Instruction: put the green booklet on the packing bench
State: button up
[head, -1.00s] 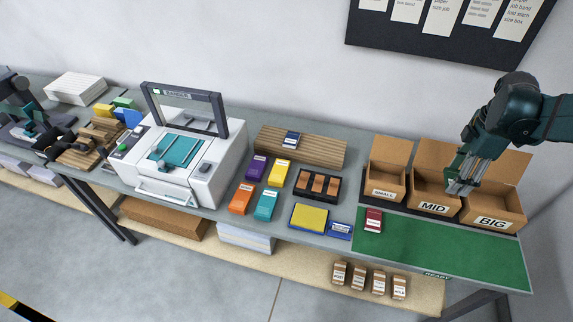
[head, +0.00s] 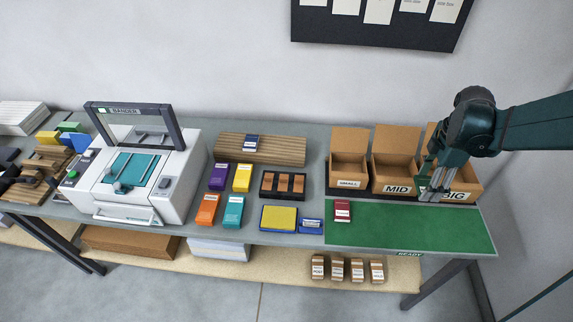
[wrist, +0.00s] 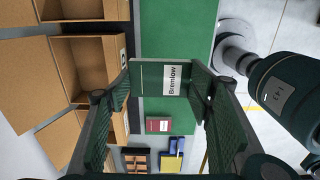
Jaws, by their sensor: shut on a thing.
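My gripper (head: 436,193) is shut on the green booklet. In the wrist view the booklet (wrist: 150,80) sits between the two fingers, with a white label reading Bremlow. In the head view the gripper hangs in front of the MID and BIG boxes, near the back edge of the green mat (head: 400,228); the fingers largely hide the booklet there. The wrist view shows the mat (wrist: 205,30) behind the booklet; I cannot tell the exact gap. The mat lies on the right end of the grey bench (head: 316,180), marked READY at its front edge.
A dark red booklet (head: 342,211) lies at the mat's left end. Open cardboard boxes, SMALL (head: 348,168), MID (head: 393,172) and BIG (head: 465,182), stand behind the mat. A stamp pad (head: 277,218) lies left of it. The mat's middle and right are clear.

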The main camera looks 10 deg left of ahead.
send_over(407, 216)
notch_tip(407, 216, down, 6)
dwell(0.3)
jog(key=shift+f, duration=0.1)
dwell(0.5)
jog(key=shift+f+b, duration=0.3)
jog(key=shift+f, duration=2.6)
jog(key=shift+f, duration=2.05)
jog(key=shift+f+b, duration=0.2)
jog(key=shift+b, duration=0.25)
jog(key=o, duration=0.9)
jog(key=shift+r, duration=0.25)
